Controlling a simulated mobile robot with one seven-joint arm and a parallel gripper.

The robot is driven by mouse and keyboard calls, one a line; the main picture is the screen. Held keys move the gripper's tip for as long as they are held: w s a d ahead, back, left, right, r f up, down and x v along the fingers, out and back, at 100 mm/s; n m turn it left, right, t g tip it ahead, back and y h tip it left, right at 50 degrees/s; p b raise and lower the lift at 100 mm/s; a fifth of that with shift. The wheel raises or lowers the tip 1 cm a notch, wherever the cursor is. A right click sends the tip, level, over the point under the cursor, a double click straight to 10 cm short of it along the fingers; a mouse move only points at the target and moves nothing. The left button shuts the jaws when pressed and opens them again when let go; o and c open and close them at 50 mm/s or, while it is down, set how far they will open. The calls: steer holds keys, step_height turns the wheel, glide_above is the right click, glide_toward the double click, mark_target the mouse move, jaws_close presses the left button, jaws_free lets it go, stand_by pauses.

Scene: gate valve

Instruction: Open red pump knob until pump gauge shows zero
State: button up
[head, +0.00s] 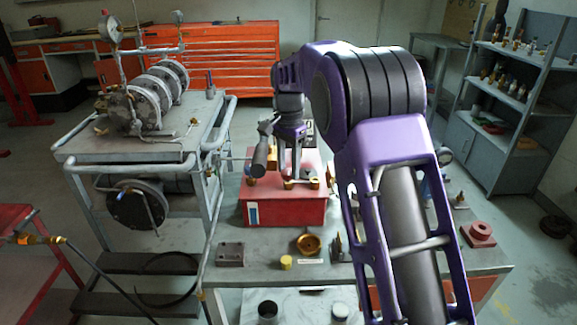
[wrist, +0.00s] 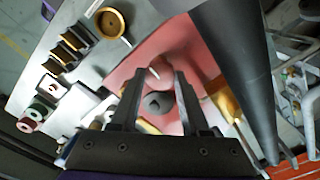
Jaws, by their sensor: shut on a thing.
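A red pump box (head: 270,210) with brass fittings on top stands on the grey workbench. In the wrist view its red top (wrist: 125,72) fills the middle. The red knob (wrist: 160,70) sits between the fingertips of my gripper (wrist: 159,78), which is shut on it. A dark grey round part (wrist: 158,103) lies just behind the knob, between the fingers. In the head view my gripper (head: 292,170) reaches down onto the box top, and the knob is hidden.
A brass ring (head: 308,243), a yellow cap (head: 286,262) and a grey block (head: 230,254) lie at the bench front. A red flanged part (head: 479,234) sits at the right. A steel trolley (head: 125,150) with valves and another gauge (head: 110,28) stands close left.

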steer(key=shift+r+n+p, duration=0.1)
steer(key=shift+n+p, duration=0.2)
steer(key=shift+p, duration=0.05)
jaws_close()
steer(key=shift+n+p, duration=0.3)
steer(key=n+p, duration=0.2)
steer(key=n, duration=0.1)
steer(key=shift+r+p, duration=0.15)
steer(key=shift+p, duration=0.2)
steer(key=n+p, duration=0.3)
steer(key=n, duration=0.3)
steer(key=n+p, duration=0.2)
steer(key=n, duration=0.3)
steer(key=shift+n, duration=0.4)
steer(key=shift+f+n+p, duration=0.2)
steer(key=shift+n+p, duration=0.25)
steer(key=shift+n, duration=2.05)
steer(key=o, duration=1.2)
jaws_free()
steer(key=shift+c, duration=0.2)
